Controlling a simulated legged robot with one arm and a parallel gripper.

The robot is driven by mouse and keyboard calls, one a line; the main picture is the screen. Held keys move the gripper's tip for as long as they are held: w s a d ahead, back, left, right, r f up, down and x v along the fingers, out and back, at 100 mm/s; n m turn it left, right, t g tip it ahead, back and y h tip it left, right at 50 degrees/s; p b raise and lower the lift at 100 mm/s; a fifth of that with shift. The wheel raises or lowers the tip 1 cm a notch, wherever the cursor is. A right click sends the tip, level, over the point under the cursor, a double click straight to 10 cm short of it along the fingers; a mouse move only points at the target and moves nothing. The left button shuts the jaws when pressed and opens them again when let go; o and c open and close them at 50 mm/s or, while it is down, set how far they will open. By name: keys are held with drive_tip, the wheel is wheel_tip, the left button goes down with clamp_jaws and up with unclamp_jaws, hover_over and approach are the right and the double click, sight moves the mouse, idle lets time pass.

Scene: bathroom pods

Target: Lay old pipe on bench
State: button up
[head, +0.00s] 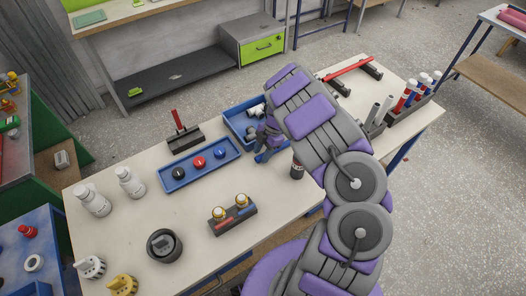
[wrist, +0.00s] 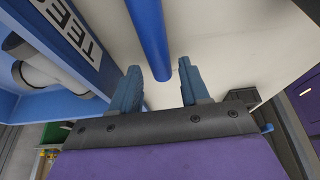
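My gripper (head: 264,152) is low over the bench (head: 130,225), beside the front right of a blue bin (head: 240,128). In the wrist view its two blue fingers (wrist: 160,88) stand apart. A blue pipe (wrist: 149,35) runs from the top edge of that view, and its near end shows between the fingertips with a gap on each side. The pale bench top (wrist: 210,40) is behind it. I cannot tell whether the pipe lies on the bench. In the head view my arm and gripper hide this spot. Which pipe is the old one is not marked.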

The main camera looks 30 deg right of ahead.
drive_tip(key=shift+o, duration=0.7)
drive_tip(key=shift+d, duration=0.5)
drive_tip(key=shift+d+r, duration=0.15)
drive_tip(key=shift+d, duration=0.05)
drive_tip(key=s+p+v, duration=0.1)
drive_tip(key=p+v, duration=0.1)
drive_tip(key=v, duration=1.4)
drive_tip(key=shift+w+r, duration=0.4)
drive_tip(key=shift+w, duration=0.15)
drive_tip(key=shift+a, duration=0.1)
drive_tip(key=shift+w, duration=0.1)
